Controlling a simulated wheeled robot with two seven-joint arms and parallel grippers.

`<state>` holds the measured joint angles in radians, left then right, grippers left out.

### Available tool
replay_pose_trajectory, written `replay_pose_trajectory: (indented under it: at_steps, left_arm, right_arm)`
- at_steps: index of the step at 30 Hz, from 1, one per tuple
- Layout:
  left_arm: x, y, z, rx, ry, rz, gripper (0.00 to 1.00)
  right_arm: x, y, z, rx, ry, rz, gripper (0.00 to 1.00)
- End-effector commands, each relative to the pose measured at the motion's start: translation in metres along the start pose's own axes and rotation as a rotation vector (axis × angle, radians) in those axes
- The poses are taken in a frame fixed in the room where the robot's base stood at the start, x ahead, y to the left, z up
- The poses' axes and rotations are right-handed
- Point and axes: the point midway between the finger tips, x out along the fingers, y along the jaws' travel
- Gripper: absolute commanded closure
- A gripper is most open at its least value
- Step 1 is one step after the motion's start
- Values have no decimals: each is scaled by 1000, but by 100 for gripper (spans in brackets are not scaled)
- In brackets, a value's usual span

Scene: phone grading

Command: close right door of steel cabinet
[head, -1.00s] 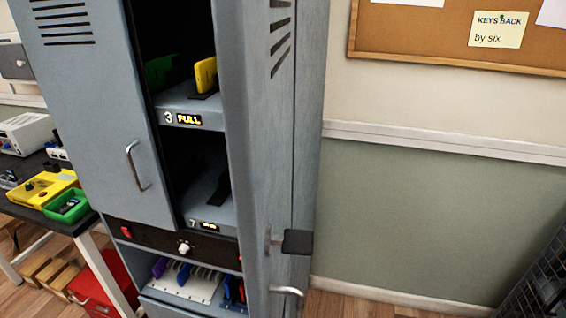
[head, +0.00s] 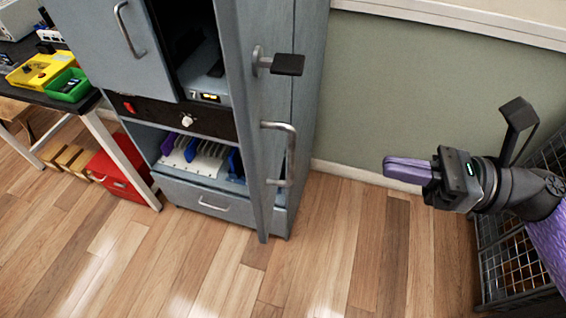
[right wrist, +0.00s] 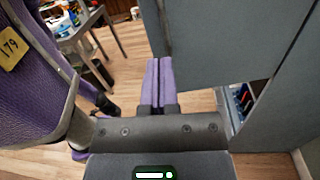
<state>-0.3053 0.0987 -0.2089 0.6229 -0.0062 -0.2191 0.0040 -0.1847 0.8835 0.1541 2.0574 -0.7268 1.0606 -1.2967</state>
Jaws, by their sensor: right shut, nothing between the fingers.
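The steel cabinet (head: 225,195) is blue-grey and stands at the left of centre in the head view. Its right door (head: 262,110) stands open, swung out toward me, with a black-tipped lever (head: 286,65) and a bar handle (head: 290,150) on it. Its left door (head: 95,45) looks closed. My right gripper (head: 390,168), with purple fingers, is shut and empty, to the right of the open door and apart from it. In the right wrist view the shut fingers (right wrist: 159,80) point toward a grey panel (right wrist: 215,45), which looks like the door. My left gripper is not in view.
A dark table (head: 85,105) with a yellow tray (head: 40,70) and a green bin (head: 68,85) stands at the left. A red box (head: 118,172) is on the floor below. A wire-mesh rack (head: 505,260) is at the lower right. The wooden floor in front is clear.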

Motion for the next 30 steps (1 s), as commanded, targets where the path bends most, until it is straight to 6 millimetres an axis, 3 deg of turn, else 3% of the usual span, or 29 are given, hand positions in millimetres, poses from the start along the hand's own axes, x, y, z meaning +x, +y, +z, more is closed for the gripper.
replay_pose_trajectory:
  at_steps: [5, 21, 30]
  left_arm:
    - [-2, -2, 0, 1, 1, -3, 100]
    - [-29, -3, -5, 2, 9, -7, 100]
    - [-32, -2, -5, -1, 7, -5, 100]
  right_arm:
    - [16, 13, 4, -85, 37, 62, 100]
    - [125, 19, 2, -77, 30, 58, 100]
    - [144, 19, -2, -74, 33, 55, 100]
